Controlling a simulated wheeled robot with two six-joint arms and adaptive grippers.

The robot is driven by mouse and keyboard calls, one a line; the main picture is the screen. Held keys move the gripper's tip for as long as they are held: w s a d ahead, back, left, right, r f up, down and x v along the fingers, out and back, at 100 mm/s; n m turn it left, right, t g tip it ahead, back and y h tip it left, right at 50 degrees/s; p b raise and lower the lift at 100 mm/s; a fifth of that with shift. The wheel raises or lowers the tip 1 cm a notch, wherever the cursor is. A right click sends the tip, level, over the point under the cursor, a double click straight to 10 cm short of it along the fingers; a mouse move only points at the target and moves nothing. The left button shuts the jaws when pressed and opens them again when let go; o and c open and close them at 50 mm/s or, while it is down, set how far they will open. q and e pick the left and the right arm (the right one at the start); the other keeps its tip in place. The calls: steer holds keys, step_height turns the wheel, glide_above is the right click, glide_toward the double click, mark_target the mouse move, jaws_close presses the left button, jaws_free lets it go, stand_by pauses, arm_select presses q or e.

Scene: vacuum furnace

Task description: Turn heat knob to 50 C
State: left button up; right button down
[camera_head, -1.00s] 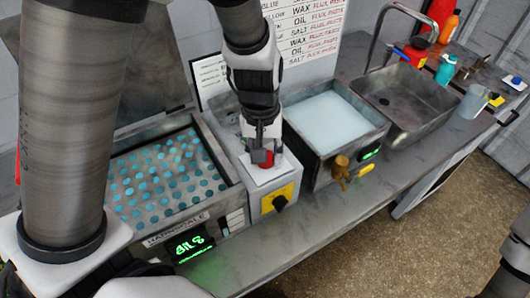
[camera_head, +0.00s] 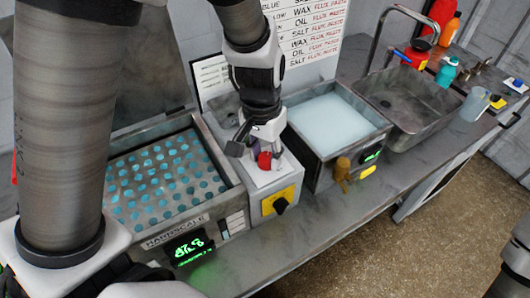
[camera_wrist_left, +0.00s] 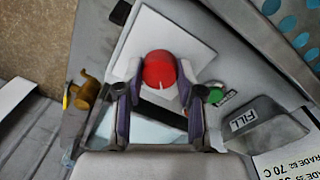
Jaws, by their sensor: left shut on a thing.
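A round red knob (camera_head: 264,160) sits on a white plate (camera_head: 270,176) on top of the grey control box between the two tanks. In the left wrist view the red knob (camera_wrist_left: 160,70) has a small pale mark at its rim. My left gripper (camera_head: 256,150) reaches down from above with its fingers on either side of the knob, shut on it; the fingers also show in the left wrist view (camera_wrist_left: 161,87). A green display (camera_head: 188,246) on the left tank is lit, but its digits are hard to read. My right gripper is not in view.
A black knob (camera_head: 280,205) on a yellow plate is on the box's front. The left tank (camera_head: 222,188) holds teal dots; the right tank (camera_head: 375,137) holds pale liquid and has a brass tap (camera_head: 342,172). A sink (camera_head: 412,135) stands further right.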

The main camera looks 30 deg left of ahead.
mark_target(263, 155)
arm_select(q)
steer(key=shift+f, duration=0.1)
steer(key=o, duration=1)
steer(key=shift+o, duration=0.7)
steer(key=shift+w, duration=0.15)
step_height(263, 155, up, 12)
steer(key=shift+a, duration=0.3)
